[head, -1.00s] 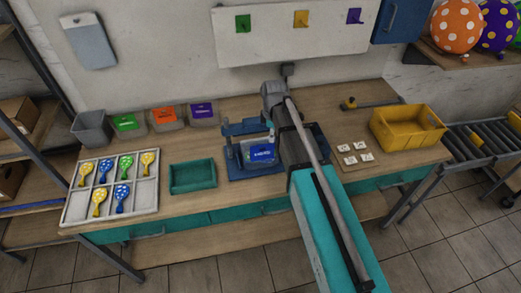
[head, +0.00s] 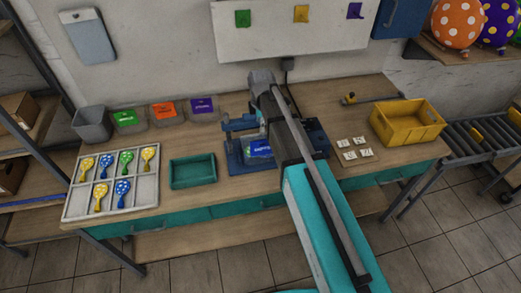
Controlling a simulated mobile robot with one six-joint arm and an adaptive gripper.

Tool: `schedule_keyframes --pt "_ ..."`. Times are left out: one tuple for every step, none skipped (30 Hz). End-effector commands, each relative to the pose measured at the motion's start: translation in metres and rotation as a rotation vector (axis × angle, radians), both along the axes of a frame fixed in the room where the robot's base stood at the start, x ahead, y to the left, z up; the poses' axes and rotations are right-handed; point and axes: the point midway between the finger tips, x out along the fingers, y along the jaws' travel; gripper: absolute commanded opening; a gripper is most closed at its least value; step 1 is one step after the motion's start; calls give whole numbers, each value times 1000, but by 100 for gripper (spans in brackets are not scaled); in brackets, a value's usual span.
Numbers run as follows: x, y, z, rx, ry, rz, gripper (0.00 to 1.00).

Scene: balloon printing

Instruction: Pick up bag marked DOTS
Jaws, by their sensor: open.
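Three clear bags or boxes with coloured labels stand along the back of the bench: green (head: 126,118), orange (head: 162,112) and purple (head: 202,106). Another with a blue label (head: 259,148) sits in the blue press (head: 238,166) at the middle. The lettering is too small to read, so I cannot tell which is marked DOTS. My arm reaches over the bench and covers the right part of the press. My gripper is not visible; the arm hides the place where it could be.
A white tray (head: 113,212) holds several balloons at the left. A teal tray (head: 192,174) lies beside the press, and a grey bin (head: 92,124) stands behind. Several small white cards (head: 352,149) and a yellow crate (head: 408,122) are at the right.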

Motion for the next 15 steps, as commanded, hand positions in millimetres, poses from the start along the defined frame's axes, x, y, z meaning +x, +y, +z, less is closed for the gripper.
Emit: schedule_keyframes --pt "0 0 -7 0 0 0 57" --pt "0 0 -10 0 0 0 57" --pt "0 0 -13 0 0 0 57" --pt "0 0 -15 0 0 0 57" --pt "0 0 -18 0 0 0 57" --pt "0 0 -21 0 0 0 57" --pt "0 0 -23 0 0 -1 57" --pt "0 0 -26 0 0 -1 57" --pt "0 0 -29 0 0 -1 57" --pt "0 0 -31 0 0 -1 57" --pt "0 0 -33 0 0 -1 57" --pt "0 0 -36 0 0 -1 57" --pt "0 0 -39 0 0 -1 57" --pt "0 0 -41 0 0 -1 57" --pt "0 0 -44 0 0 -1 57"
